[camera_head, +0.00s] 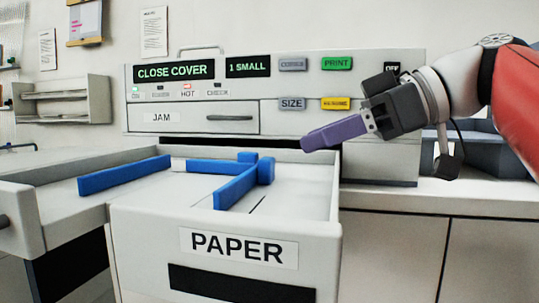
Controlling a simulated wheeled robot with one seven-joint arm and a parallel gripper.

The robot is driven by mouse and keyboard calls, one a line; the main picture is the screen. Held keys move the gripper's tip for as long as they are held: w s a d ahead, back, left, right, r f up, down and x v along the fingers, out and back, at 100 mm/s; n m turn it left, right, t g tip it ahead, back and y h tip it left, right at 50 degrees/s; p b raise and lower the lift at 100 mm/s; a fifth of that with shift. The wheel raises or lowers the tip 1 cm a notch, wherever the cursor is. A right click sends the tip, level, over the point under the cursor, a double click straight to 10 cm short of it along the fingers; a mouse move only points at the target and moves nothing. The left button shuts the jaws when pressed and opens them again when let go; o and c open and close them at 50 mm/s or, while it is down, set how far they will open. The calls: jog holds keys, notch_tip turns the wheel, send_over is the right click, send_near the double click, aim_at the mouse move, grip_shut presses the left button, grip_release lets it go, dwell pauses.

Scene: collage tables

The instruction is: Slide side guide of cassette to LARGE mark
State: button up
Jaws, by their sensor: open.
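The paper cassette (225,220) is a pale grey tray labelled PAPER, pulled out at the front of the machine. Inside it stands a blue guide (237,186) with a long upright bar, a crossing arm and a rounded knob at its right end. Another long blue bar (125,175) lies farther left. Which blue piece is the side guide is not clear, and no LARGE mark is readable. My gripper (306,144) has purple fingers, seen from the side, pointing left. It is open and empty, above the cassette's back right corner and apart from the blue guide.
The machine's front panel (275,90) rises behind the cassette with lit CLOSE COVER and 1 SMALL displays and several buttons. A JAM drawer (190,117) with a dark handle sits below. A white counter (450,197) lies right. Open air separates my fingers from the tray floor.

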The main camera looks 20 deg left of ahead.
aim_at(269, 158)
jog(key=x, duration=0.6)
jog(key=shift+f, duration=0.1)
grip_shut()
